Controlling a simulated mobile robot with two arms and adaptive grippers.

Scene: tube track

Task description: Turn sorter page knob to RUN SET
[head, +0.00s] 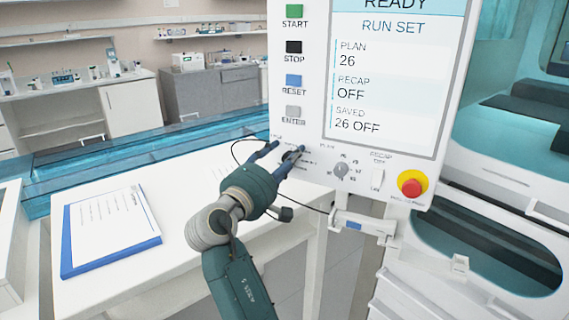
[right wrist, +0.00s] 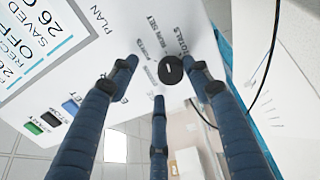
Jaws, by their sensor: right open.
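The page knob (right wrist: 171,70) is a small round black knob on the white sorter panel. In the right wrist view it sits between the fingertips of my right gripper (right wrist: 160,76), closer to the right finger. Labels RUN SET and TOTALS are printed beside it; I cannot tell which one its pointer faces. In the head view my right gripper (head: 284,152) is at the panel's lower left with fingers spread, largely hiding the knob. The fingers are open around it; contact is unclear. The screen (head: 392,70) reads READY and RUN SET. My left gripper is out of view.
A grey plan knob (head: 341,170), a white recap switch (head: 377,179) and a red emergency button (head: 412,184) lie right of the gripper. Coloured buttons, including green START (head: 294,12), run above. A blue clipboard (head: 68,262) lies on the white table. A thin black cable hangs nearby.

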